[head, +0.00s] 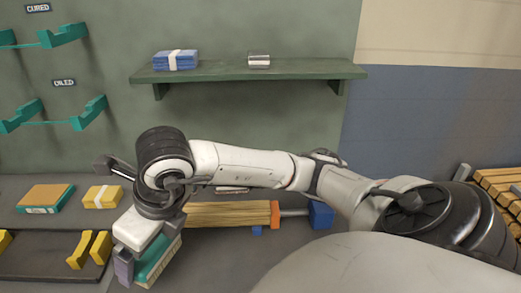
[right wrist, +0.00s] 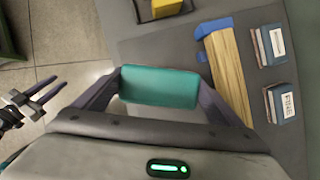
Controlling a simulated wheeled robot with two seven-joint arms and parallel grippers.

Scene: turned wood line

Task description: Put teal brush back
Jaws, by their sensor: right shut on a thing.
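The teal brush (head: 157,262) has a teal back and pale bristles along its lower side. My right gripper (head: 140,258) is shut on it, above the grey bench and just right of a dark tray (head: 50,276). In the right wrist view the teal brush (right wrist: 160,87) spans between the two fingers of my right gripper (right wrist: 160,95), tilted slightly. My left gripper (right wrist: 48,95) shows only in the right wrist view, at the left over the floor, with its two fingers apart and nothing between them.
A clamped wood piece (head: 228,214) lies behind my right forearm. An orange-topped teal block (head: 45,198) and a yellow banded block (head: 102,197) sit at left. Yellow pieces (head: 101,247) lie in the tray. Teal wall brackets (head: 64,36) and a green shelf (head: 220,73) are behind.

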